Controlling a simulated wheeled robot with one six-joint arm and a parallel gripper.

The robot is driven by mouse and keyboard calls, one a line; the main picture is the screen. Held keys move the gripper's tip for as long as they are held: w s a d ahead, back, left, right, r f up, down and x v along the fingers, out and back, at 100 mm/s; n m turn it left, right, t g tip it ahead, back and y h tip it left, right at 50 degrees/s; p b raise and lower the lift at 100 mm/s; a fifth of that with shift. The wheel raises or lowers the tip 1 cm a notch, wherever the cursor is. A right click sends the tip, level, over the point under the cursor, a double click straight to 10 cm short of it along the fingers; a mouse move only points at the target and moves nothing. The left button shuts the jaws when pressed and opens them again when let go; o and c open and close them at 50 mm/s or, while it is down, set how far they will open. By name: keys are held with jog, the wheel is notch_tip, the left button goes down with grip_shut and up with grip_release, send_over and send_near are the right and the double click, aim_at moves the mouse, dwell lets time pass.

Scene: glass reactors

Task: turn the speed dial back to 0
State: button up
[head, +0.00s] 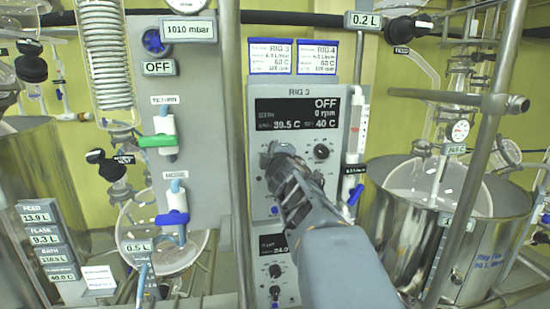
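The RIG 3 control box (347,103) stands in the middle of the head view. Its black display (297,115) reads OFF, 0 rpm, 39.5 C and 40 C. A black dial (321,152) shows on the right below the display. My gripper (272,157) is at the left of the panel, below the display, and covers the spot level with that dial. Any speed dial there is hidden behind my gripper, so its pointer cannot be read. I cannot tell whether the fingers are open or shut, or touching a dial.
A second control box (270,244) sits below, partly behind my arm. Metal posts (237,120) flank the panel on the left. A green-handled valve (158,141) and a blue-handled valve (172,218) are further left. A steel vessel (385,225) stands to the right.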

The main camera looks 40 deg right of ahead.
dwell(0.3)
jog(key=o, duration=0.9)
jog(key=shift+o, duration=0.2)
jog(key=shift+s, duration=0.1)
jog(key=p+v, duration=0.6)
jog(key=v, duration=0.7)
jog(key=shift+s+a, duration=0.15)
jog(key=shift+s, duration=0.15)
jog(key=shift+f, duration=0.15)
